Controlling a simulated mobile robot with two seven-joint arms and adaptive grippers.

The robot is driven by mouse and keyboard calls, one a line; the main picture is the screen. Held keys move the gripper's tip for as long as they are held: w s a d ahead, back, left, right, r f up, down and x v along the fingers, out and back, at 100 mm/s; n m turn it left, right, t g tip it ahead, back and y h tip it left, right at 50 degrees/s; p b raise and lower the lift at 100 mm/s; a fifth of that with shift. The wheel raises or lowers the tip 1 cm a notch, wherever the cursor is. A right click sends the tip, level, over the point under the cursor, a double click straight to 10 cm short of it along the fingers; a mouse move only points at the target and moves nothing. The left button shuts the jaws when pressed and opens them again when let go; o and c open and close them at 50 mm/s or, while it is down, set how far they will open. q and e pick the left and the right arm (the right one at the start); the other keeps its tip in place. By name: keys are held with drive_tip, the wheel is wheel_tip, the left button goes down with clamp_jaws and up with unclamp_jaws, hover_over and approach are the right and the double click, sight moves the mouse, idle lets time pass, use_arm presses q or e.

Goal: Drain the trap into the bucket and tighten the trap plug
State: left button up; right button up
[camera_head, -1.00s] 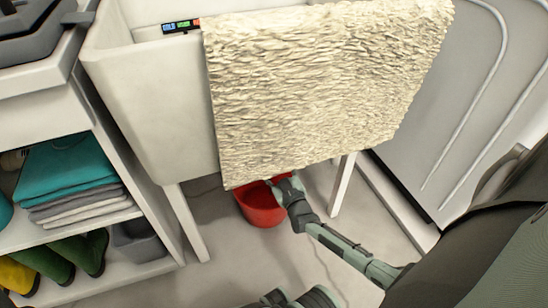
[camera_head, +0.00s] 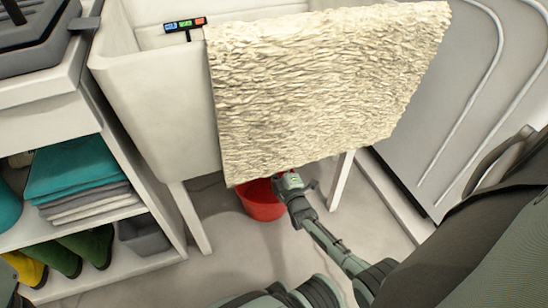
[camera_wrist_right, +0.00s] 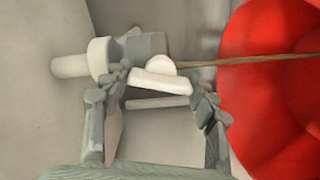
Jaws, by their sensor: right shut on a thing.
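The red bucket (camera_head: 262,200) stands on the floor under the sink; it also fills the right side of the right wrist view (camera_wrist_right: 275,115). My right gripper (camera_head: 290,182) is beside the bucket's right rim, below the hanging cloth. In the right wrist view my right gripper (camera_wrist_right: 160,88) is shut on the white trap plug (camera_wrist_right: 158,82), its fingers at either end of the plug's bar. A thin brown stream (camera_wrist_right: 245,60) runs from beside the plug over the bucket. A white pipe (camera_wrist_right: 70,66) and collar lie behind. The cloth hides the trap in the head view. My left gripper is out of view.
A cream textured cloth (camera_head: 320,85) hangs over the front of the white sink (camera_head: 155,110). Sink legs (camera_head: 190,215) stand on both sides of the bucket. A shelf with folded towels (camera_head: 75,172) and boots is at left; a grey panel (camera_head: 440,100) is at right.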

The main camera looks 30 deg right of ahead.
drive_tip(key=shift+n, duration=0.7)
drive_tip(key=o, duration=1.2)
drive_tip(key=shift+c, duration=0.2)
drive_tip(key=v, duration=0.7)
drive_tip(key=shift+s, duration=0.25)
drive_tip(key=shift+s+a+f, duration=0.1)
